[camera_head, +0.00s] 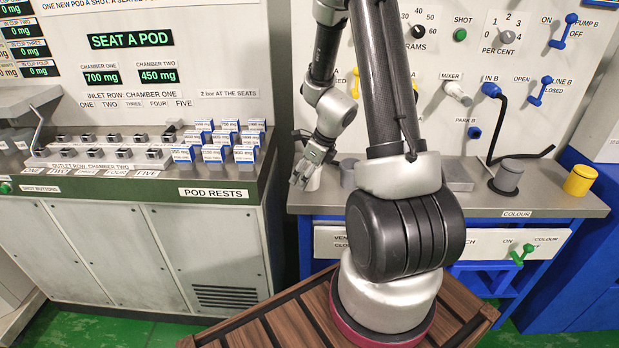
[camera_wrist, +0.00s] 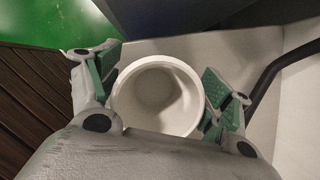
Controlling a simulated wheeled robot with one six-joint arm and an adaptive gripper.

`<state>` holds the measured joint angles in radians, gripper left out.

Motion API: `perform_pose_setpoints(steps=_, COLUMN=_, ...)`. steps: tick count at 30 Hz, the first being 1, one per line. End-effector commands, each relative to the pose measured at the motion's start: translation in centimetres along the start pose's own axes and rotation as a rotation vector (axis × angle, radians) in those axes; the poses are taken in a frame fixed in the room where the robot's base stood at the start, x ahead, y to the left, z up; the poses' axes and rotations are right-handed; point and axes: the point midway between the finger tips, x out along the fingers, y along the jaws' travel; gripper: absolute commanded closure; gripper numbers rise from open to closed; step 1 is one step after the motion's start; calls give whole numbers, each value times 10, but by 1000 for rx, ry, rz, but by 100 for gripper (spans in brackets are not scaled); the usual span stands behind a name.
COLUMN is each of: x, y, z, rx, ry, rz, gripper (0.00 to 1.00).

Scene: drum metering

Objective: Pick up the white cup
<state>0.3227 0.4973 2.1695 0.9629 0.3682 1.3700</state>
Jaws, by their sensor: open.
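The white cup (camera_wrist: 160,92) stands upright in the middle of the wrist view, and I look down into its empty inside. My gripper (camera_wrist: 163,80) is open, with one green-padded finger on each side of the cup. The pads are close to the cup's wall; I cannot tell whether either touches it. In the head view my gripper (camera_head: 302,179) is at the left end of the right-hand counter, and the cup (camera_head: 313,178) shows just behind the fingers, partly hidden by them.
The counter (camera_head: 545,202) holds a grey cup (camera_head: 348,172) just right of the gripper, another grey cup (camera_head: 508,176) and a yellow cup (camera_head: 579,180) farther right. A black bent pipe (camera_head: 497,130) rises near those. Blue-and-white pods (camera_head: 215,153) stand on the left bench.

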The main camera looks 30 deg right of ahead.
Motion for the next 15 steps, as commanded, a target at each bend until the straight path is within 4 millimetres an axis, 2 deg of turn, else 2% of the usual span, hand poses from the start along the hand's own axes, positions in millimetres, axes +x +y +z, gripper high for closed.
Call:
perform_pose_setpoints(steps=3, x=7, y=0, z=0, rx=0, ry=0, rz=1, gripper=21)
perform_pose_setpoints(steps=9, x=7, y=0, z=0, rx=-1, ry=0, rz=0, gripper=23)
perform_pose_setpoints(steps=15, x=7, y=0, z=0, rx=-1, ry=0, rz=0, gripper=59)
